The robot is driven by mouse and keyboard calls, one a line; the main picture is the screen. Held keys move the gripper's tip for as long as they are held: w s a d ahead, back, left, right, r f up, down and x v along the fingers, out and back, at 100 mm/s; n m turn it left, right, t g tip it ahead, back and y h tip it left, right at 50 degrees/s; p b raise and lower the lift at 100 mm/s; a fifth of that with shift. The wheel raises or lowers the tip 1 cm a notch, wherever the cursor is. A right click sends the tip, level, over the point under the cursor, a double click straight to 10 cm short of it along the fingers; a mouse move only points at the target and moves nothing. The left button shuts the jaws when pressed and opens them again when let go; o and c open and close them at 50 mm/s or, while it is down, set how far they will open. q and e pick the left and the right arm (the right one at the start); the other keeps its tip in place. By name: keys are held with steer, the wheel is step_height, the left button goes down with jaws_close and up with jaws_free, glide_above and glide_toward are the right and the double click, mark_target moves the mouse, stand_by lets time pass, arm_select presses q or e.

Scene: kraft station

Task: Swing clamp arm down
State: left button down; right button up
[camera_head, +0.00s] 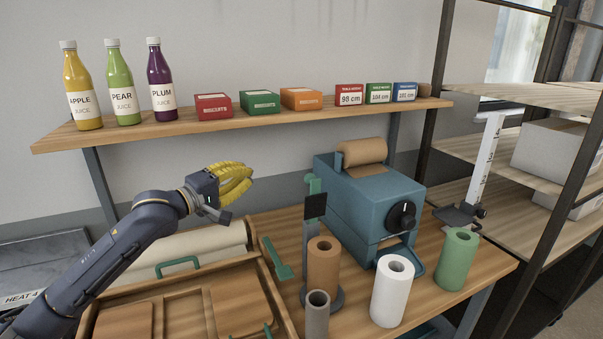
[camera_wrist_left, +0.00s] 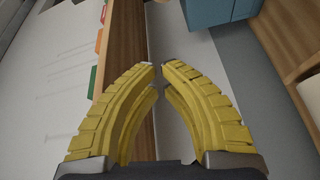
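My left gripper (camera_head: 245,172) has yellow ribbed fingers and is above the table's back left, in front of the shelf. In the left wrist view its fingertips (camera_wrist_left: 160,66) are almost together, with nothing between them. An upright green arm (camera_head: 313,186) with a dark plate stands on a post left of the blue machine, behind the brown roll (camera_head: 323,265). It looks like the clamp arm, raised, to the right of my gripper and apart from it. A flat green lever (camera_head: 277,258) lies lower, left of the post. My right gripper is not in view.
A blue machine (camera_head: 370,205) with a black knob carries a kraft roll. A white roll (camera_head: 392,291), green roll (camera_head: 457,259) and grey tube (camera_head: 317,315) stand in front. A wooden shelf (camera_head: 240,122) with bottles and boxes runs behind. A wooden tray (camera_head: 180,285) is at front left.

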arm_select(q)
steer(key=w+d+g+h, duration=0.1)
steer(key=w+d, duration=0.1)
steer(key=d, duration=1.2)
steer(key=shift+r+m+h, duration=0.2)
steer(key=shift+m+h, duration=0.1)
steer(key=shift+h, duration=0.1)
